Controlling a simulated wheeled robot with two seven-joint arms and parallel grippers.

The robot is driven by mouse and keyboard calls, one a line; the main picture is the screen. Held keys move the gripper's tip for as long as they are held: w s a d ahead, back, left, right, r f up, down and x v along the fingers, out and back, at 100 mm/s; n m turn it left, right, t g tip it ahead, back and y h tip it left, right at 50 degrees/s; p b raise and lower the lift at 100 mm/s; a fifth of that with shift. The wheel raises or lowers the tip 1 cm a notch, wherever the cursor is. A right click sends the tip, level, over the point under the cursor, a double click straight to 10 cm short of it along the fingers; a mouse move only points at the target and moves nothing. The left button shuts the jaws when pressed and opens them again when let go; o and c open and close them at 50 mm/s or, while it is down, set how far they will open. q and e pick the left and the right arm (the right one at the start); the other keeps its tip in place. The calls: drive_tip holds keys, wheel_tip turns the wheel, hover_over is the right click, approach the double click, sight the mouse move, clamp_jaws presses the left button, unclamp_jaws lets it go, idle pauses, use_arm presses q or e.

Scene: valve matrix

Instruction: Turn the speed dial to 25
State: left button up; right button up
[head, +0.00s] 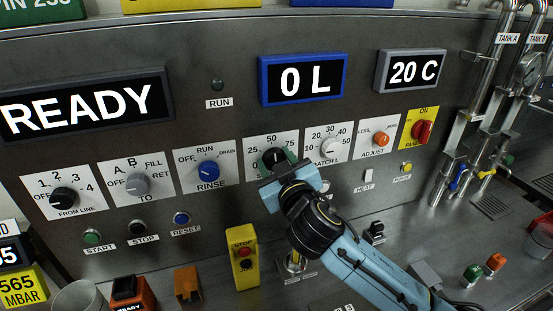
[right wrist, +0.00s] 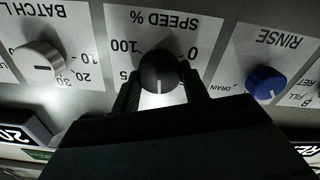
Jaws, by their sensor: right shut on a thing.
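The black speed dial (head: 273,158) sits on a white plate (head: 290,143) in the middle of the panel. Its marks 25, 50 and 75 show in the head view. My right gripper (head: 278,164) is shut on the dial, with one finger on each side. In the right wrist view, upside down, the dial (right wrist: 159,74) sits between the fingers, under the words SPEED %. Its white pointer line points down in that picture, which is up on the panel, roughly toward 50. My gripper's body hides the lower part of the plate in the head view. My left gripper is out of view.
The blue rinse dial (head: 207,171) is left of the speed dial and the white batch dial (head: 329,147) is right of it. A yellow stop box (head: 243,257) stands below. The displays read READY (head: 84,105), 0 L (head: 303,79) and 20 C (head: 410,70).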

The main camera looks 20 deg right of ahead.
drive_tip(key=n+p, duration=0.3)
drive_tip(key=n, duration=0.2)
drive_tip(key=shift+a+p, duration=0.1)
drive_tip(key=shift+p, duration=0.2)
drive_tip(key=n+p, duration=0.3)
drive_tip(key=n, duration=0.2)
drive_tip(key=shift+f, duration=0.1)
drive_tip(key=shift+n, duration=0.4)
drive_tip(key=o, duration=1)
drive_tip(key=s+b, duration=0.2)
drive_tip(key=s, duration=1.1)
drive_tip(key=shift+s+d, duration=0.2)
drive_tip(key=shift+f, duration=0.1)
